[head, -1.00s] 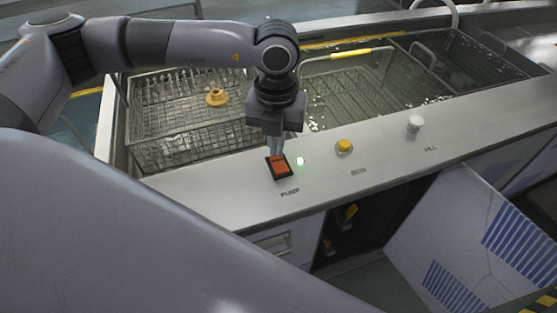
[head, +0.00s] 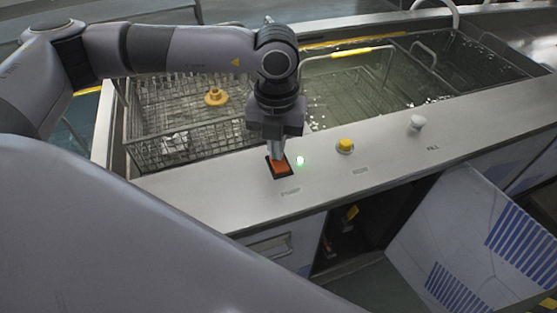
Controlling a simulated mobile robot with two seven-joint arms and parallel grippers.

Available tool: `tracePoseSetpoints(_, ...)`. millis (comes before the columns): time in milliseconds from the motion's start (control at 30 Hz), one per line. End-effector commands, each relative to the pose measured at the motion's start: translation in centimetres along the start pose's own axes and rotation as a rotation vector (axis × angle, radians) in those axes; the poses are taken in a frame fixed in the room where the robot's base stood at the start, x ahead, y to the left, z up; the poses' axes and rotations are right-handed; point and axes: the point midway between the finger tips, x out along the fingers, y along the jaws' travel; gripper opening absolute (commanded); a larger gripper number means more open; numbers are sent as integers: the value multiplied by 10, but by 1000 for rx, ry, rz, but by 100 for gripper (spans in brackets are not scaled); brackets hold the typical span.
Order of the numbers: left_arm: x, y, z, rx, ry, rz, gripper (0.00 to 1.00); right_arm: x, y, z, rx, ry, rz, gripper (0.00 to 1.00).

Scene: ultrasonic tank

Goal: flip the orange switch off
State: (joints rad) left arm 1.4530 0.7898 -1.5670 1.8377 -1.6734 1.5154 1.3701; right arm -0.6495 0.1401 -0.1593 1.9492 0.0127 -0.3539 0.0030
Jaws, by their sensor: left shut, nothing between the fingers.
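The orange switch (head: 281,168) sits in a black frame on the steel front ledge, above a small label. A green light (head: 300,160) glows just right of it. My left gripper (head: 276,158) points down with its fingers shut and empty. Its fingertips are at the far edge of the switch and appear to touch it or hover just over it; I cannot tell which. My right gripper is not in view.
A yellow button (head: 345,146) and a white knob (head: 416,122) stand to the right on the ledge (head: 225,196). Behind it are the tank and a wire basket (head: 165,118) holding an orange-brown part (head: 215,97). A cabinet door (head: 470,240) hangs open below.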

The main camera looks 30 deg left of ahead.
Motion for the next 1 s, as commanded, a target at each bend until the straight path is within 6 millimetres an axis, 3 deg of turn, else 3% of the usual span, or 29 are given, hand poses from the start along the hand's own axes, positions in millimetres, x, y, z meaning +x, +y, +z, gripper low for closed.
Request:
tracePoseSetpoints(367,2,0,-1,1,4,1,0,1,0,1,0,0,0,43)
tracePoseSetpoints(1000,-50,0,0,1,2,-1,0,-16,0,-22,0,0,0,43)
